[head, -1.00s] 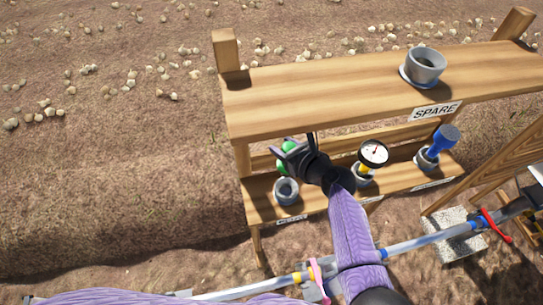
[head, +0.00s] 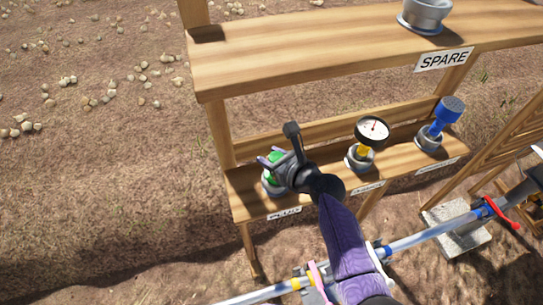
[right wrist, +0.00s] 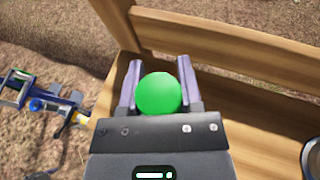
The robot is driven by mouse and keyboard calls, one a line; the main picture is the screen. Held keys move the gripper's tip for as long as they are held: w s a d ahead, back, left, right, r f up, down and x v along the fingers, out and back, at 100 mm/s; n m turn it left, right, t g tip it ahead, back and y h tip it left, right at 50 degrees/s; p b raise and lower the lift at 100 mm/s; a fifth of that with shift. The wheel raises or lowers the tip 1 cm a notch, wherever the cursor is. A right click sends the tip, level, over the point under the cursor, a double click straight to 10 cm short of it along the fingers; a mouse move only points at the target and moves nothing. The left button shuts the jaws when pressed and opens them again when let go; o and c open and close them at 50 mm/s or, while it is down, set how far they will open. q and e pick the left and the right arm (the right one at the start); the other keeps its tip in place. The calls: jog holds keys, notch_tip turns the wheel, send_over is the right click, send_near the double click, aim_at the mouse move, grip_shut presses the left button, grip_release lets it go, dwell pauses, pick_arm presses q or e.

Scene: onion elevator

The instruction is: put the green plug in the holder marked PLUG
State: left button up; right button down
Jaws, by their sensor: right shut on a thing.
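The green plug (right wrist: 158,94) sits between the two fingers of my right gripper (right wrist: 158,80) in the right wrist view, and the gripper is shut on it. In the head view the right gripper (head: 275,160) is over the grey holder (head: 270,186) at the left end of the lower shelf, above the PLUG label (head: 284,214). The green plug (head: 273,157) shows only partly there. It appears at or just above the holder's mouth; the gripper hides whether it is inside. My left gripper is not in view.
On the lower shelf (head: 240,203), a gauge (head: 372,130) and a blue-headed part (head: 452,108) stand in holders to the right. A pipe (head: 420,238) runs in front.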

jog(key=shift+c, duration=1.3)
grip_release()
jog(key=shift+f, duration=0.1)
